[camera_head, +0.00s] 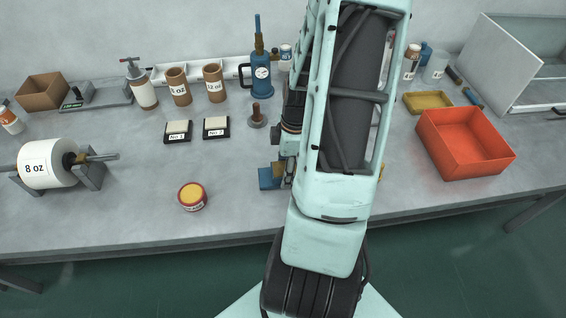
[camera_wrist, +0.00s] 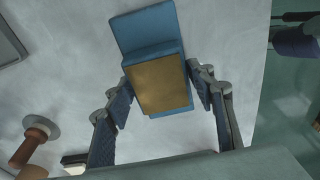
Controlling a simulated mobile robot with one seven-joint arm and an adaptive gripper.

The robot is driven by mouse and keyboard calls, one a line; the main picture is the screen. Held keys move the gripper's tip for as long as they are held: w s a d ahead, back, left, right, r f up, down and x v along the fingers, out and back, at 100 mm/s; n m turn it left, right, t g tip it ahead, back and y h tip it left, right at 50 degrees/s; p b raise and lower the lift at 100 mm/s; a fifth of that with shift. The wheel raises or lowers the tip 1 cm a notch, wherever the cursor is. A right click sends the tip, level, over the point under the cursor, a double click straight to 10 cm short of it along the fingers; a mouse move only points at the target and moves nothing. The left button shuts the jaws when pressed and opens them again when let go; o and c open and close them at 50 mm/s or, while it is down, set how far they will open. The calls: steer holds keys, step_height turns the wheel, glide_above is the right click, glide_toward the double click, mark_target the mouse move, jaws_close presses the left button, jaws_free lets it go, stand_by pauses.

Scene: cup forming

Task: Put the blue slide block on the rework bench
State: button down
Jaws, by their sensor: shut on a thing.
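The blue slide block (camera_head: 266,179) is at the front middle of the grey bench (camera_head: 130,215) in the head view, partly hidden by my arm. In the wrist view the block (camera_wrist: 146,31) has a blue slab and a tan upper face. My gripper (camera_wrist: 160,84) is shut on it, with one finger on each side of the tan part. In the head view my gripper is mostly hidden behind my arm. I cannot tell whether the block touches the bench. No label shows which surface is the rework bench.
A red-and-yellow tub (camera_head: 192,196) and a roll marked 8 oz (camera_head: 46,163) stand to the left. An orange bin (camera_head: 465,143) is to the right. A brown-knobbed stamp (camera_head: 257,116) and two dark pads stand behind. The bench front edge is close, with clear surface left of the block.

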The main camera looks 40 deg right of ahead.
steer(key=shift+f, duration=0.15)
steer(key=c, duration=0.9)
jaws_free()
steer(key=shift+f, duration=0.1)
steer(key=r, duration=0.8)
steer(key=d+r, duration=0.1)
steer(key=r, duration=0.3)
steer(key=shift+s+r+p, duration=0.1)
steer(key=shift+s+p, duration=0.2)
steer(key=shift+s, duration=0.1)
steer(key=shift+d, duration=0.1)
